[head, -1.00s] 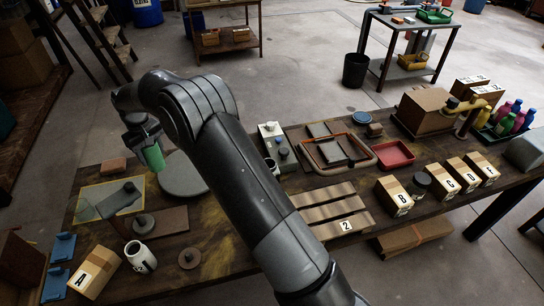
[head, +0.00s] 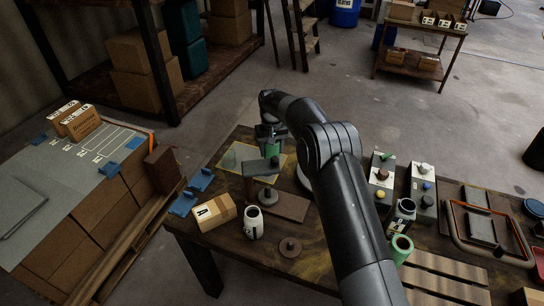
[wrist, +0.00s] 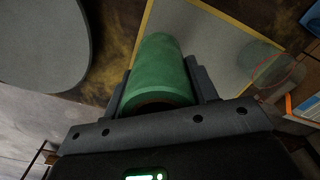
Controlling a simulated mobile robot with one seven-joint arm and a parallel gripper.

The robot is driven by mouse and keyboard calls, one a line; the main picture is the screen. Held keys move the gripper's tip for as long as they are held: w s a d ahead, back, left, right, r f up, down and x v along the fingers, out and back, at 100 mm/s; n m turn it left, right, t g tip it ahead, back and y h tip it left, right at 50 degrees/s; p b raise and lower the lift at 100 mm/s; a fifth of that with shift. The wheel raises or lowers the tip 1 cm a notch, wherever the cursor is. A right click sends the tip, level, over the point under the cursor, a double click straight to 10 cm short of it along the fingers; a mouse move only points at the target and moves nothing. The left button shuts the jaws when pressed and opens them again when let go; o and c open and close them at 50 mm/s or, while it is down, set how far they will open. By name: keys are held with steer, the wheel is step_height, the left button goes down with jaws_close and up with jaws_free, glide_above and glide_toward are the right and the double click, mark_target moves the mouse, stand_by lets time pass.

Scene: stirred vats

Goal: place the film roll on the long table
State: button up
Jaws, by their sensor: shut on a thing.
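The film roll, a green cylinder with a brownish core, shows in the wrist view (wrist: 160,75) between the two fingers of my gripper (wrist: 160,85). In the head view the green roll (head: 271,151) hangs below my gripper (head: 270,137), near the far left part of the long table (head: 325,262). The gripper is shut on it. I cannot tell the exact height of the roll above the table. A second green roll (head: 400,248), with an open core, stands on the table right of my arm.
A labelled box (head: 214,212), a white jar (head: 253,224), a dark round weight (head: 290,247) and control boxes (head: 424,190) occupy the table. Bare wood shows near the front edge.

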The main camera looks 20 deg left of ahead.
steer(key=shift+f, duration=1.95)
steer(key=shift+f, duration=0.15)
steer(key=o, duration=1.1)
step_height(320, 180, up, 12)
steer(key=shift+r, duration=0.15)
